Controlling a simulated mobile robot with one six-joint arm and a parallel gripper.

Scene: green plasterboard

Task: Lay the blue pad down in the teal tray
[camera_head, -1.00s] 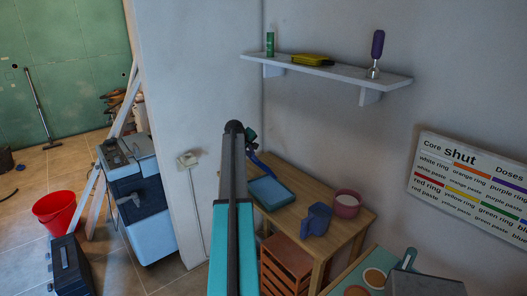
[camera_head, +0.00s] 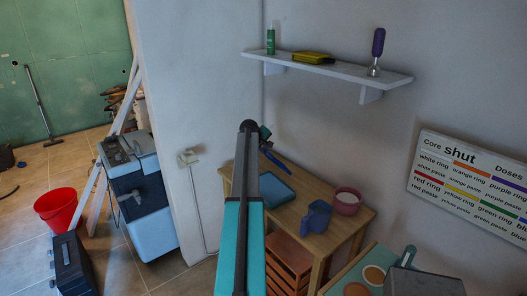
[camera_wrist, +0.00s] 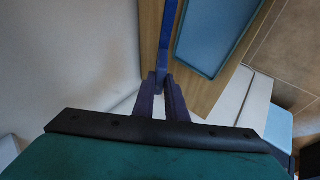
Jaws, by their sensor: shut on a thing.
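The blue pad (camera_head: 277,163) is held by my gripper (camera_head: 266,141) above the back of the wooden table. In the wrist view the pad (camera_wrist: 173,32) shows as a narrow blue strip, seen nearly edge-on, between the fingers of my gripper (camera_wrist: 163,78). The teal tray (camera_head: 291,199) lies on the table, partly hidden by my arm in the head view. In the wrist view the tray (camera_wrist: 206,69) is to the right of the pad, with its visible floor bare. The pad looks apart from the tray; its exact height is unclear.
A blue-violet jug-like thing (camera_head: 316,217) and a pink pot (camera_head: 347,202) stand on the wooden table (camera_head: 345,231), right of the tray. The wall is close behind the table. A shelf (camera_head: 335,69) with several items hangs above.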

